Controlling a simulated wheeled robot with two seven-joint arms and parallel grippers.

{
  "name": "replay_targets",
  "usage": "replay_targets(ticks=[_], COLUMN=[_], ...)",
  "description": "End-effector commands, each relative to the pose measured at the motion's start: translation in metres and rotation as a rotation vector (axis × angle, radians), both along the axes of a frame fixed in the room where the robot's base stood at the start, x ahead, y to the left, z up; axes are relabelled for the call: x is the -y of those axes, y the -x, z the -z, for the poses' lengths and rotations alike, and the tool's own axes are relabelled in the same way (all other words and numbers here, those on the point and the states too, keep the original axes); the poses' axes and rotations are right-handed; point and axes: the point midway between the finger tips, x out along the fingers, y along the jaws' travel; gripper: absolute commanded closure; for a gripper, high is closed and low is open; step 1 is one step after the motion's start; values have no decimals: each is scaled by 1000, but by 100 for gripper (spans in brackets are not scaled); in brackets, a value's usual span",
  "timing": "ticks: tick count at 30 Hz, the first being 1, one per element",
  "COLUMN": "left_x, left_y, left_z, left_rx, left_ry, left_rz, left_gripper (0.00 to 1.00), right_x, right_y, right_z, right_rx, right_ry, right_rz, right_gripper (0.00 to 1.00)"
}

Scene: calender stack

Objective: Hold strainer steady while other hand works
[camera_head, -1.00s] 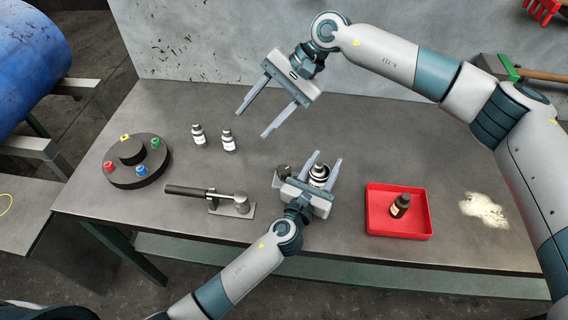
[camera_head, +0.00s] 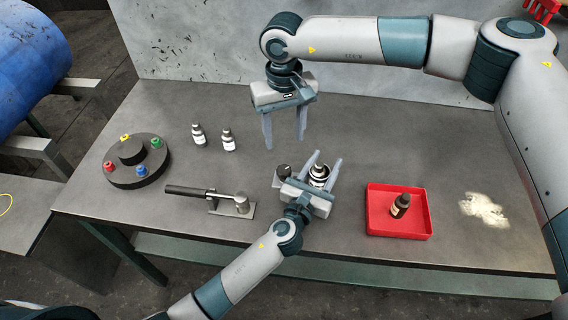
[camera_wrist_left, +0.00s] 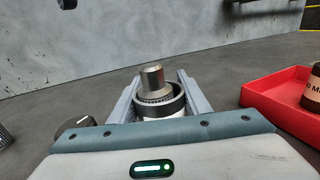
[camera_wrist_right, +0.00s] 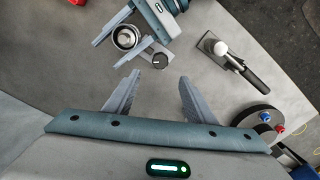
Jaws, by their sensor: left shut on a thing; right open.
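The likely strainer (camera_head: 319,173) is a short round body with a dark rim. In the left wrist view it shows as a black ring (camera_wrist_left: 176,106) with a metal cylinder (camera_wrist_left: 152,80) standing in its middle. My left gripper (camera_head: 327,156) is shut around it, one finger on each side, low over the table. From the right wrist view it looks like a round metal cup (camera_wrist_right: 125,38) between the left fingers. My right gripper (camera_head: 285,142) is open and empty, pointing down, behind and left of the strainer. A dark round knob (camera_head: 283,171) sits beside the strainer.
A black-handled tool on a metal stand (camera_head: 232,208) lies left of my left gripper. A red tray (camera_head: 420,232) holding a dark bottle (camera_head: 400,205) is to the right. Two bottles (camera_head: 228,140) and a round black holder (camera_head: 122,178) are at left. Table between is clear.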

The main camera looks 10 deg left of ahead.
Motion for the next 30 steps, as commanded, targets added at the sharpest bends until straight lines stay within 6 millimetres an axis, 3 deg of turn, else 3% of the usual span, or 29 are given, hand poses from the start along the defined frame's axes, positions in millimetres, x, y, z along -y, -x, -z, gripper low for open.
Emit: replay_targets(ticks=[8, 24, 30], left_x=[0, 1, 1], left_y=[0, 0, 0], left_z=[1, 0, 1], left_rx=[-1, -1, -1], left_ry=[0, 0, 1], left_rz=[1, 1, 1], left_gripper=[79, 79, 79], right_x=[0, 0, 0], right_y=[1, 1, 0], right_z=[24, 105, 117], right_rx=[-2, -3, 0], right_ry=[0, -1, -1], right_rz=[1, 2, 2], right_gripper=[50, 50, 50])
